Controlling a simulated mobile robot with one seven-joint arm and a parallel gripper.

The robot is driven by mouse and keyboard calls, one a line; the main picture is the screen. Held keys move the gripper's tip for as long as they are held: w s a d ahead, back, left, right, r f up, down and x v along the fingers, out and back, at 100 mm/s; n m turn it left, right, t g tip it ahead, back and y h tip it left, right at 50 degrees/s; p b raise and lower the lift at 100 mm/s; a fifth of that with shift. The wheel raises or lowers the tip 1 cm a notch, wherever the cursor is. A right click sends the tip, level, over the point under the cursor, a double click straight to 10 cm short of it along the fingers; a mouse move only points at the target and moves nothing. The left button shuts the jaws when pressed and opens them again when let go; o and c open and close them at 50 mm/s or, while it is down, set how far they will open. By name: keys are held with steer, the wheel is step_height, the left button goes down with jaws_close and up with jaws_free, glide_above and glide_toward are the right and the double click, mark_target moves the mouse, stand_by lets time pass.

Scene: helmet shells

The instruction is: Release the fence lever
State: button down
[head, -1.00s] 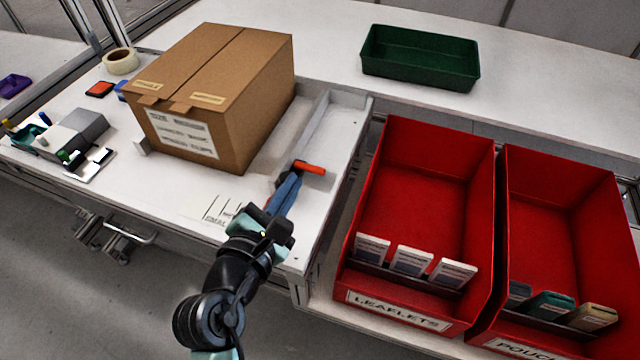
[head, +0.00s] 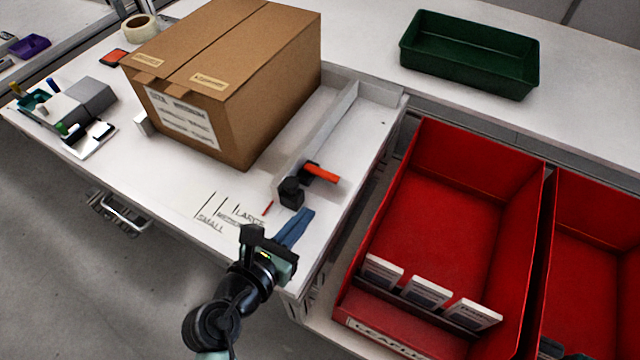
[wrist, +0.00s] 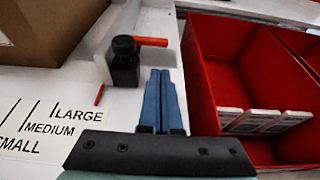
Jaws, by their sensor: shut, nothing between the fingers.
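The fence lever (head: 321,173) is an orange-red handle on a black block (head: 291,192) at the near end of the grey fence (head: 325,130). The lever points to the right. It also shows in the wrist view (wrist: 150,41), above the block. My gripper (head: 306,214) has blue fingers held together and empty. It is a little nearer to me than the block, apart from it. In the wrist view the fingertips (wrist: 160,72) lie to the right of the black block and below the lever.
A cardboard box (head: 230,80) stands left of the fence. Size marks, SMALL, MEDIUM and LARGE, and a red pointer (head: 267,208) are on the table. Red bins (head: 435,190) stand to the right. A green tray (head: 470,65) is at the back.

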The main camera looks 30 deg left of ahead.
mark_target(332, 179)
steer(key=b+x, duration=0.1)
steer(key=x, duration=0.8)
steer(key=shift+w+f, duration=0.15)
steer(key=shift+w, duration=0.25)
steer(key=shift+d+r+p, duration=0.1)
steer(key=shift+r+p, duration=0.1)
steer(key=shift+p, duration=0.2)
steer(key=shift+r+n+h+p, duration=0.3)
steer(key=shift+n+p, duration=0.2)
steer(key=shift+p, duration=0.25)
steer(key=r+n+h+p, duration=0.1)
steer(key=p, duration=0.3)
steer(key=shift+r+n, duration=0.25)
steer(key=shift+n, duration=0.05)
steer(key=r+n+h+p, duration=0.1)
steer(key=p, duration=0.2)
steer(key=shift+r+n, duration=0.1)
steer(key=shift+n, duration=0.3)
steer(key=r+p, duration=0.1)
steer(key=p, duration=0.2)
steer(key=shift+a+p, duration=0.3)
steer(key=shift+a, duration=0.1)
steer(key=shift+a+r+p, duration=0.1)
steer(key=shift+a+p, duration=0.05)
steer(key=shift+p, duration=0.2)
